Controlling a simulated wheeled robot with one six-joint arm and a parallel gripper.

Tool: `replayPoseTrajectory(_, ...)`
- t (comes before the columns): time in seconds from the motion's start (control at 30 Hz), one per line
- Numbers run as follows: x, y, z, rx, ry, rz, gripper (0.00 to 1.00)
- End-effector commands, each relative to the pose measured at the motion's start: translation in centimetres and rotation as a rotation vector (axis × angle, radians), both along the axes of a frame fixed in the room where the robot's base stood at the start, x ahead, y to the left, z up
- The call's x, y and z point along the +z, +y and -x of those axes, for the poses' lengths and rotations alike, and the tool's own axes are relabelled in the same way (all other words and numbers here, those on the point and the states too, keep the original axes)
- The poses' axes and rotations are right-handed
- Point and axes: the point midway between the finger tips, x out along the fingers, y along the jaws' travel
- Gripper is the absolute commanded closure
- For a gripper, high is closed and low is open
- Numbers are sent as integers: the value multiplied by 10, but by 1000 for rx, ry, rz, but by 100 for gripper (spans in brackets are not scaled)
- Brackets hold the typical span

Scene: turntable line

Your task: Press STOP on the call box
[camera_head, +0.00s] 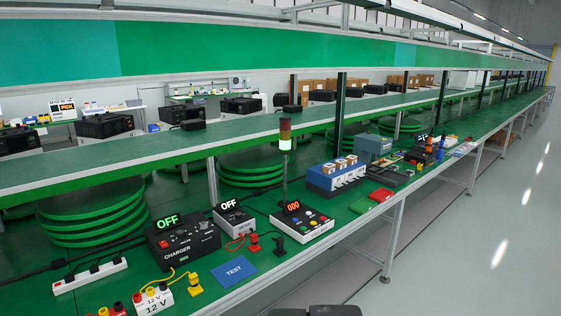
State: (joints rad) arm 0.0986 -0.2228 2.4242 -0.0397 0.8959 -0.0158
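A low box with a white front and dark top (302,228) stands near the front edge of the green bench. It carries several small coloured buttons and a raised display reading a red "000" (292,207). It looks like the call box, but the lettering on it is too small to read, so I cannot tell which button is STOP. Nothing touches the buttons. My gripper does not show clearly; only a dark part, likely of my own arm, shows at the bottom edge.
Left of the box stand a small unit reading "OFF" (230,218) and a black charger (183,242). A signal tower (285,145) with its lower section lit rises behind it. A blue bin unit (336,176) stands to the right. A blue TEST card (235,270) lies in front.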

Motion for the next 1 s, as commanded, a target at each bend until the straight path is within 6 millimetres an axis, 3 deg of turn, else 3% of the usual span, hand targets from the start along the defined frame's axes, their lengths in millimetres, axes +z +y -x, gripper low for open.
replayPoseTrajectory(0.07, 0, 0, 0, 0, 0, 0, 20)
replayPoseTrajectory(0.47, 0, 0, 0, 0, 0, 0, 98)
replayPoseTrajectory(1.0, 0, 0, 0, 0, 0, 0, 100)
